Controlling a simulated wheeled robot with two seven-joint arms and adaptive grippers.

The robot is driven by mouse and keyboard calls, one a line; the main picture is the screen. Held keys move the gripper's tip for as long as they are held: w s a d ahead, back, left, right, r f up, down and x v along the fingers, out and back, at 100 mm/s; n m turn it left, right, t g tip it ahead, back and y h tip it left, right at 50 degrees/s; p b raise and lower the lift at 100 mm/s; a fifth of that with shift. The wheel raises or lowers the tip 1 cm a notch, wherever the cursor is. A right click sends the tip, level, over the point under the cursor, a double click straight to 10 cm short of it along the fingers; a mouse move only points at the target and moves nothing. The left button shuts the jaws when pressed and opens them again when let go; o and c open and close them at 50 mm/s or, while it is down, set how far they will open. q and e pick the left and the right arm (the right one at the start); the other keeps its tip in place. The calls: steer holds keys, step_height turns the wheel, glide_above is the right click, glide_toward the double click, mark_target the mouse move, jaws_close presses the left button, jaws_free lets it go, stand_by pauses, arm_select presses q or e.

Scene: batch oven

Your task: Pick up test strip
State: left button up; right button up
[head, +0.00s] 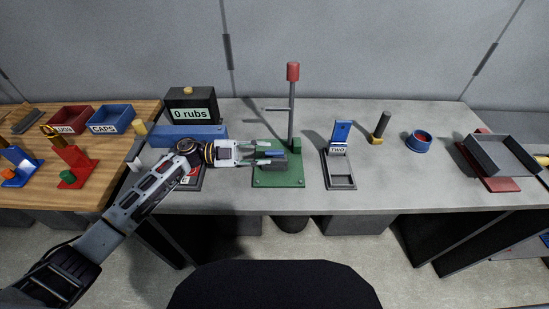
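My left gripper (266,154) reaches in from the left over the green base (278,179) of a press-like stand. A small blue piece (275,153) shows at its fingertips. I cannot tell whether it is the test strip or whether the fingers are closed on it. The stand has a grey post (291,110) with a red top (292,71) and a thin side arm. No other thing is clearly a test strip. My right gripper is not in view.
Left of the gripper are a "0 rubs" display (193,114) and a long blue block (200,132). To the right are a holder marked "TWO" (341,176), a dark-handled tool (382,124), a blue round dish (419,144) and a grey tray (500,154). The grey bench is clear between them.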

mark_target(274, 153)
arm_select(q)
steer(key=shift+w+d+f+p, duration=0.1)
steer(key=shift+d+p, duration=0.25)
steer(key=shift+d, duration=1.55)
jaws_close()
